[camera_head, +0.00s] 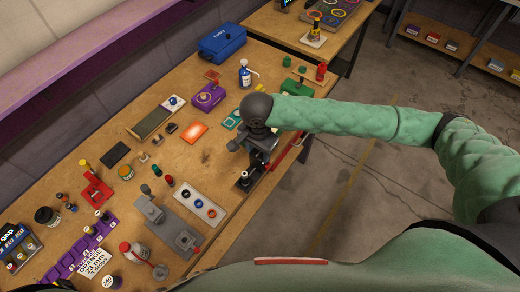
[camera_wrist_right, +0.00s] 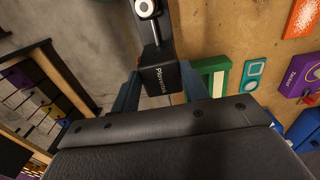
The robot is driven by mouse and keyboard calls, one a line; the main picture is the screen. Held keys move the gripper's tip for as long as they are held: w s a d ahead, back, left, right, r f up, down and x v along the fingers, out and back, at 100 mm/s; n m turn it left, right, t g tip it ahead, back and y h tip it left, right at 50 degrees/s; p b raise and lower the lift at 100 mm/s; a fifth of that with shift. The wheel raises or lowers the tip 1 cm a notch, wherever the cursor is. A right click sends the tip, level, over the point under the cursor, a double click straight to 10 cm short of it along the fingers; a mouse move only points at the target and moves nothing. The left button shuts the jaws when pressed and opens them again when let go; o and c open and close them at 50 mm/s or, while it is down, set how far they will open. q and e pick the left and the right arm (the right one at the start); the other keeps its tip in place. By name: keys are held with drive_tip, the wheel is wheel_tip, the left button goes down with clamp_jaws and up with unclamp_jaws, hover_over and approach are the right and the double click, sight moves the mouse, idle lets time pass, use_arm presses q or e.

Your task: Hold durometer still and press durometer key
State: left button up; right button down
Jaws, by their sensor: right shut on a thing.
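The durometer appears to be the black device (camera_wrist_right: 160,70) in the right wrist view, with white lettering on its body and a round white key or button at its far end. My right gripper (camera_wrist_right: 158,92) has a finger on each side of it and is shut on it. In the head view my right gripper (camera_head: 256,160) is low over the table's front edge. A small dark base with a light round part (camera_head: 245,181) is just below it. The gripper hides much of the device there. My left gripper is not in view.
The wooden table (camera_head: 215,165) holds a white plate with rings (camera_head: 198,200), a grey fixture (camera_head: 168,224), an orange pad (camera_head: 193,132), a purple device (camera_head: 208,96) and a blue box (camera_head: 221,43). Open floor (camera_head: 345,190) lies right of the table edge.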

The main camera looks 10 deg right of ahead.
sight(253, 169)
drive_tip(key=w+a+f, duration=0.4)
drive_tip(key=a+f, duration=0.3)
drive_tip(key=shift+w+a+f, duration=0.15)
drive_tip(key=shift+f, duration=0.15)
idle(2.7)
drive_tip(key=shift+f, duration=0.25)
idle(1.0)
idle(0.9)
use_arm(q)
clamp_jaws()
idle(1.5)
